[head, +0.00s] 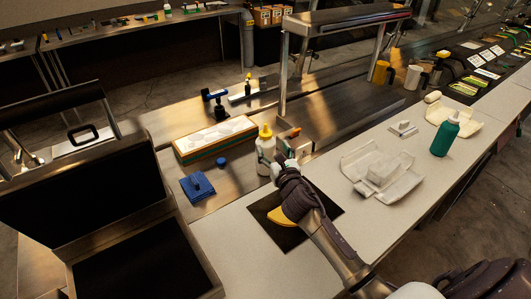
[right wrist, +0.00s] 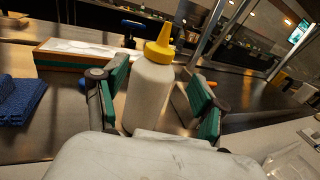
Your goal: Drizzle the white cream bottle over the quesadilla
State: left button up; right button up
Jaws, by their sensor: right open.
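The white cream bottle (head: 265,150) with a yellow nozzle cap stands upright near the counter's inner edge in the head view. In the right wrist view the bottle (right wrist: 149,92) stands between the green-padded fingers of my right gripper (right wrist: 160,105), with a visible gap at the right finger. My right gripper (head: 279,160) is open at the bottle. The quesadilla (head: 281,217), a yellow wedge, lies on a dark mat (head: 262,205), partly hidden by my right arm. My left gripper is not in view.
A folded blue cloth (head: 197,187) and a wooden-edged tray (head: 214,138) are left of the bottle. The open griddle (head: 85,170) stands at far left. Clear plastic containers (head: 382,172) and a green bottle (head: 445,135) are on the right counter.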

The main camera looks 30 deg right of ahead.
aim_at(268, 140)
jog(key=shift+w+d+f, duration=0.1)
jog(key=shift+w+d, duration=0.1)
jog(key=shift+w, duration=0.75)
jog(key=w, duration=0.1)
jog(key=w+p, duration=0.1)
jog(key=w, duration=0.2)
jog(key=shift+w+d, duration=0.25)
jog(key=shift+w, duration=0.45)
jog(key=shift+d, duration=0.1)
jog(key=shift+s, duration=0.15)
jog(key=shift+c, duration=0.4)
jog(key=shift+c, duration=1.4)
grip_shut()
